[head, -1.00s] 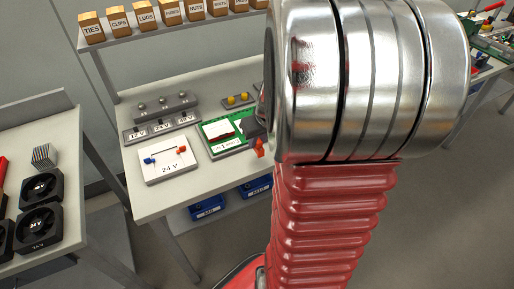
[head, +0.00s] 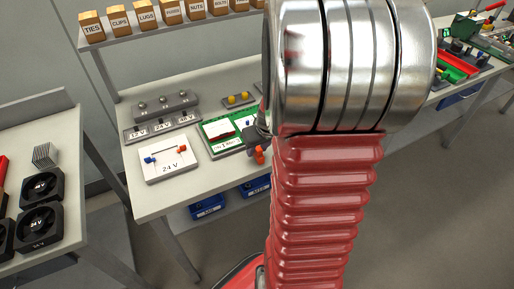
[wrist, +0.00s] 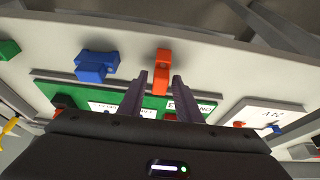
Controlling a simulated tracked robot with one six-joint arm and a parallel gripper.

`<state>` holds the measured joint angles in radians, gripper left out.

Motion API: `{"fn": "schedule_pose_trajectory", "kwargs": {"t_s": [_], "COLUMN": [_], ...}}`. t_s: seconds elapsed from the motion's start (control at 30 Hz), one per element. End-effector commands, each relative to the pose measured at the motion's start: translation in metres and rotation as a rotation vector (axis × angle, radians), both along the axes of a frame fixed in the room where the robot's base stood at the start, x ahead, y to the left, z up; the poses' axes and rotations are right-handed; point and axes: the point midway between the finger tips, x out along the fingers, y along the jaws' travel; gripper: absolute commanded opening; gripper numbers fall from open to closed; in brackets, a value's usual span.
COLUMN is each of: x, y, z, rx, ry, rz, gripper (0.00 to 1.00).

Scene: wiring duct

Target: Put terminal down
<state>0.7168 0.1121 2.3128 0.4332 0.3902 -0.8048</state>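The orange-red terminal (wrist: 162,66) is at the table's front edge side, between and just beyond my fingertips in the wrist view, with a narrow gap to each finger. It also shows in the head view (head: 259,155), beside the green board (head: 226,146). My gripper (wrist: 160,78) is open around it; its fingers are apart. In the head view the gripper is mostly hidden behind my arm. A blue terminal (wrist: 96,66) stands to the left in the wrist view. The white 24 V card (head: 170,164) shows a blue and a red terminal joined by a line.
A voltage-labelled strip (head: 162,126) and a grey block with knobs (head: 165,104) stand behind the card. Labelled wooden bins (head: 145,15) line the shelf. Black fans (head: 41,187) sit on the left table.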

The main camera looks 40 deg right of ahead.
Motion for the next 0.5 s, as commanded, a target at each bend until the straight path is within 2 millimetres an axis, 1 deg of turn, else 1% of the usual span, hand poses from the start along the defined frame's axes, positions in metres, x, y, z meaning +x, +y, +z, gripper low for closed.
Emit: {"fn": "schedule_pose_trajectory", "kwargs": {"t_s": [0.33,0.5], "x": [0.0001,-0.0022], "y": [-0.0004,-0.0001], "z": [0.0014,0.0087], "rx": [-0.001,-0.001], "ry": [-0.001,-0.002], "rz": [0.0,0.0], "gripper": [0.35,0.35]}}
